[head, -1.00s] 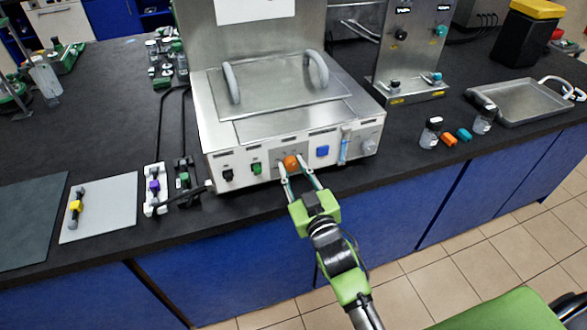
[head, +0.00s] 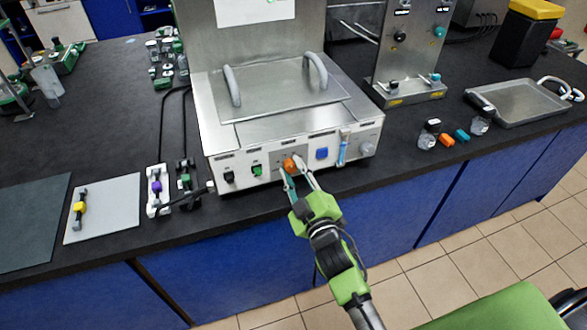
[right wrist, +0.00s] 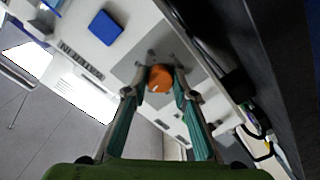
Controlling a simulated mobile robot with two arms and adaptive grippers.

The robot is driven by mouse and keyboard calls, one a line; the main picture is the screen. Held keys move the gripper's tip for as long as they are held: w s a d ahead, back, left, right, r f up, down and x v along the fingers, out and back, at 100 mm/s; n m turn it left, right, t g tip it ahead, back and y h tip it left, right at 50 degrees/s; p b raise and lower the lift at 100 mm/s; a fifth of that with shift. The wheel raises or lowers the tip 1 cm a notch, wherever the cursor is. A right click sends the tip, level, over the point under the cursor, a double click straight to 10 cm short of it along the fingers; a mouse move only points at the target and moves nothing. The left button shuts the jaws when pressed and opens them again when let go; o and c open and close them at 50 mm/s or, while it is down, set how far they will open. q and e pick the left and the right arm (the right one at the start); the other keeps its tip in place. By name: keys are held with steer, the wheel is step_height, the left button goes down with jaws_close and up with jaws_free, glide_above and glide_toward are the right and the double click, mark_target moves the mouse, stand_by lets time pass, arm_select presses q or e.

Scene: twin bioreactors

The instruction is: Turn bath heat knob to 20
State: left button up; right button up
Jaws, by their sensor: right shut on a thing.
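The bath (head: 275,105) is a steel box with a lid and two grey handles, standing on the dark bench. Its orange heat knob (head: 290,165) sits in the middle of the front panel. My right gripper (head: 296,172) is shut on the orange knob, one finger on each side of it. In the right wrist view the knob (right wrist: 160,78) shows between the fingertips (right wrist: 161,84), with a small pale mark on its face. The scale marks around it are too small to read. My left gripper is not in view.
On the same panel are a black switch (head: 229,176), a green switch (head: 257,169), a blue square button (head: 322,153) and a grey knob (head: 367,149). A metal tray (head: 522,101) and small bottles stand to the right. Clamps lie to the left.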

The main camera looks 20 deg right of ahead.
steer(key=n, duration=0.5)
steer(key=shift+n, duration=0.4)
steer(key=n, duration=0.5)
steer(key=shift+n, duration=0.3)
steer(key=o, duration=1.1)
steer(key=s, duration=1.2)
steer(key=shift+d, duration=0.2)
